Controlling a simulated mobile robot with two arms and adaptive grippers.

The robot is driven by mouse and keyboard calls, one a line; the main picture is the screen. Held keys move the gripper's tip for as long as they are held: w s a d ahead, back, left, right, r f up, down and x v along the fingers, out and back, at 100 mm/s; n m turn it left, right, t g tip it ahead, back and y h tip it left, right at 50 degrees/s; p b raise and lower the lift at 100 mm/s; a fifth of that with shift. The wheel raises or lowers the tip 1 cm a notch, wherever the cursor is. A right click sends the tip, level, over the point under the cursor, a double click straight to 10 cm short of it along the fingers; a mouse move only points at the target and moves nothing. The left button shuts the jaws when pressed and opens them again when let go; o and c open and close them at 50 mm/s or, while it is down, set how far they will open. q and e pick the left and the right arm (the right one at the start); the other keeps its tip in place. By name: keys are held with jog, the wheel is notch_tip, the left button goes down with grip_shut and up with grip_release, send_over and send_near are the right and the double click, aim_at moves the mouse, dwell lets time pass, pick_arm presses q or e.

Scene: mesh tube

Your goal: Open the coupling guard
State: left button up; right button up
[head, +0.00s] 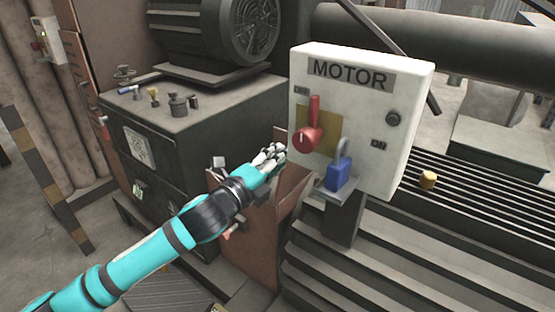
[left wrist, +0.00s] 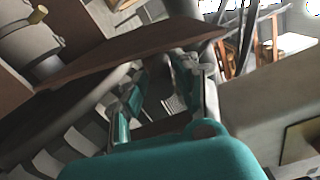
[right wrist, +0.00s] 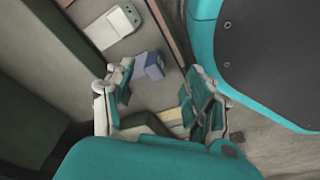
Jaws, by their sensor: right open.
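A rust-brown panel (head: 262,245), which looks like the coupling guard, stands between the dark cabinet and the white MOTOR box in the head view. In the left wrist view a brown panel (left wrist: 130,48) runs across just beyond the fingertips. My left gripper (head: 274,155) is at the panel's upper edge, left of the MOTOR box. Its fingers (left wrist: 160,75) look apart with a gap between them, and I cannot tell whether they touch the panel. My right gripper (right wrist: 158,90) is open and empty in the right wrist view. I cannot make it out in the head view.
The white MOTOR box (head: 412,100) carries a red lever (head: 308,135) and a blue padlock (head: 338,173), close right of my left gripper. The dark cabinet (head: 215,125) has small parts on top. A yellow knob (head: 428,180) stands on the slatted surface at right.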

pick_arm(q)
jog(key=shift+o, duration=1.2)
jog(key=v, duration=1.2)
